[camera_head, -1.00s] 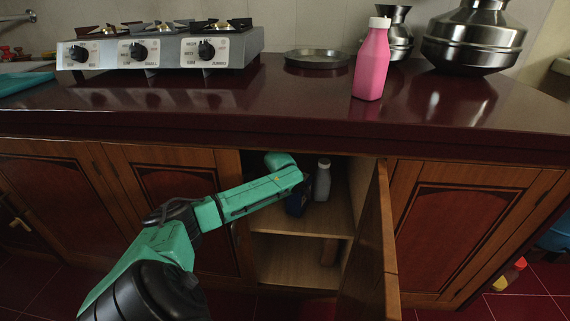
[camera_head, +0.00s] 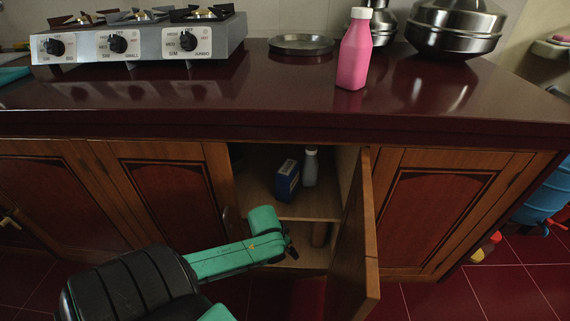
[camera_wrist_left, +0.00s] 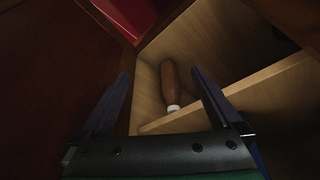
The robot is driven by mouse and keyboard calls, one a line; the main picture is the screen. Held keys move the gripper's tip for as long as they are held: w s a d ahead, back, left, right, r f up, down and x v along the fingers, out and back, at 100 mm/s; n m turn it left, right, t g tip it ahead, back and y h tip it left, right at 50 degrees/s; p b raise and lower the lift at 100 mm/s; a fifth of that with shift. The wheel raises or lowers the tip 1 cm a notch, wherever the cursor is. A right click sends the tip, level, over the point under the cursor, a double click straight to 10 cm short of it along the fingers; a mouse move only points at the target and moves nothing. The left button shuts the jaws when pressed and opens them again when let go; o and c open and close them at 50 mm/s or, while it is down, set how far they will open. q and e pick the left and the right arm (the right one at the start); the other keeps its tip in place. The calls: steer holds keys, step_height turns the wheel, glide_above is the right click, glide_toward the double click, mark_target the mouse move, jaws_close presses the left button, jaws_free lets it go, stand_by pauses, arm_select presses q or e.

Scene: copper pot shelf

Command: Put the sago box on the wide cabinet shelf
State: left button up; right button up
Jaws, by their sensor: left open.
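A dark blue box (camera_head: 287,181), likely the sago box though its label is too small to read, stands upright on the upper shelf (camera_head: 312,206) inside the open cabinet. My left gripper (camera_head: 290,246) is in front of the cabinet, lower than that shelf and apart from the box. In the left wrist view its two fingers (camera_wrist_left: 160,74) are spread with nothing held between them. The box is not visible there. My right gripper is in neither view.
A white-capped pale bottle (camera_head: 310,167) stands right of the box. A brown bottle (camera_wrist_left: 169,82) is in the lower compartment. The open door (camera_head: 358,235) bounds the opening at right. The counter above holds a stove (camera_head: 140,45) and a pink bottle (camera_head: 355,52).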

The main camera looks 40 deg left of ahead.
arm_select(q)
steer(key=s+d+m+g+h, duration=0.1)
steer(key=s+d+m+g, duration=0.1)
steer(key=s+d, duration=0.8)
steer(key=shift+s+d+f, duration=0.3)
steer(key=shift+d+f, duration=0.1)
steer(key=shift+d, duration=0.35)
